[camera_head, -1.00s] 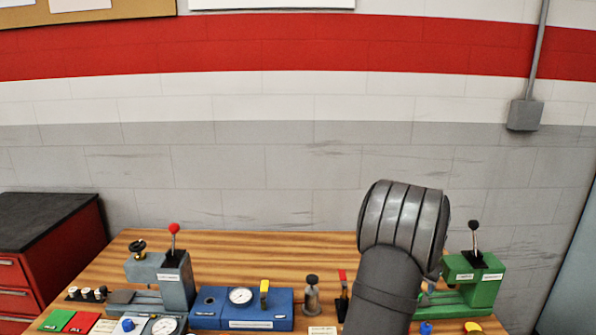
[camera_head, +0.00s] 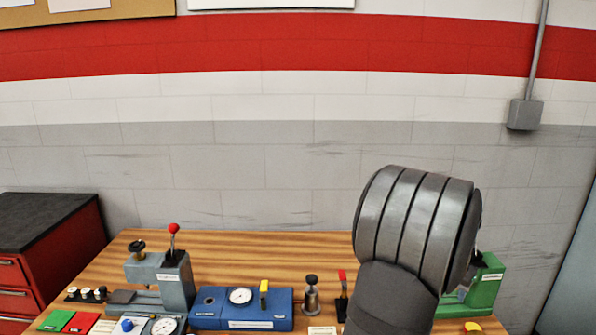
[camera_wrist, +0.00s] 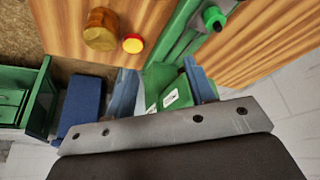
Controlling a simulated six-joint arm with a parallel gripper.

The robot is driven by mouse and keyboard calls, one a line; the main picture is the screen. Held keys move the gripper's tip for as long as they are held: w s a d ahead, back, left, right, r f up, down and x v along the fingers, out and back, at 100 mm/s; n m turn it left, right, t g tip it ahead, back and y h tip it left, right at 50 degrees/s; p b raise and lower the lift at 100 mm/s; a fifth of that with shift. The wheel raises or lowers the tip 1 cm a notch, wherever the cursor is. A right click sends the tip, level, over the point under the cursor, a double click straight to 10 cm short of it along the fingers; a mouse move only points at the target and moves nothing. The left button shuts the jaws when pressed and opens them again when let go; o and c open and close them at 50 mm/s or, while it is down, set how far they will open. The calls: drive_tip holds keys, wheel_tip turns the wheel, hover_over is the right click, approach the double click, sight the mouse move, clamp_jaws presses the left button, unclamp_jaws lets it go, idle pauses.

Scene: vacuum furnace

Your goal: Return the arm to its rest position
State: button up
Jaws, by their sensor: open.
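My arm shows at the right in the head view and hides most of the green press (camera_head: 487,285) behind it. The gripper is out of sight there. In the wrist view my gripper (camera_wrist: 162,84) has its two blue-grey fingers apart, with nothing held between them. A green part with white labels (camera_wrist: 171,98) shows beyond the gap between the fingers. I cannot tell how far it is from them.
The wooden bench (camera_head: 270,245) carries a grey press (camera_head: 176,287) with a red-knobbed lever and a blue gauge box (camera_head: 243,308). A red cabinet (camera_head: 75,245) stands at the left. A yellow button (camera_head: 473,326) and a dark-topped cylinder (camera_head: 312,298) are also on the bench.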

drive_tip(key=shift+w+a+f+m+g+h, duration=0.15)
drive_tip(key=shift+a+f+m+g, duration=0.3)
drive_tip(key=shift+a+f+m, duration=1.4)
drive_tip(key=shift+w+a+f+m+g+h, duration=0.15)
drive_tip(key=shift+a+f+m+g, duration=0.5)
drive_tip(key=shift+a, duration=2.3)
drive_tip(key=shift+w+a+f+m+g+h, duration=0.1)
drive_tip(key=shift+w+a+f+m+g, duration=0.15)
drive_tip(key=shift+a+f+m, duration=1.6)
drive_tip(key=shift+a+r+n, duration=0.45)
drive_tip(key=shift+a+r, duration=0.05)
drive_tip(key=shift+r, duration=0.25)
drive_tip(key=o, duration=0.9)
drive_tip(key=shift+c, duration=0.2)
drive_tip(key=shift+o, duration=1.2)
drive_tip(key=shift+d+r, duration=0.1)
drive_tip(key=shift+r, duration=0.2)
drive_tip(key=d+r+t+y, duration=0.1)
drive_tip(key=d+r+t, duration=0.15)
drive_tip(key=r, duration=0.65)
drive_tip(key=d+r+t+y, duration=0.1)
drive_tip(key=d+r, duration=0.2)
drive_tip(key=r, duration=0.5)
drive_tip(key=x, duration=0.9)
drive_tip(key=shift+w, duration=0.3)
drive_tip(key=shift+d, duration=0.15)
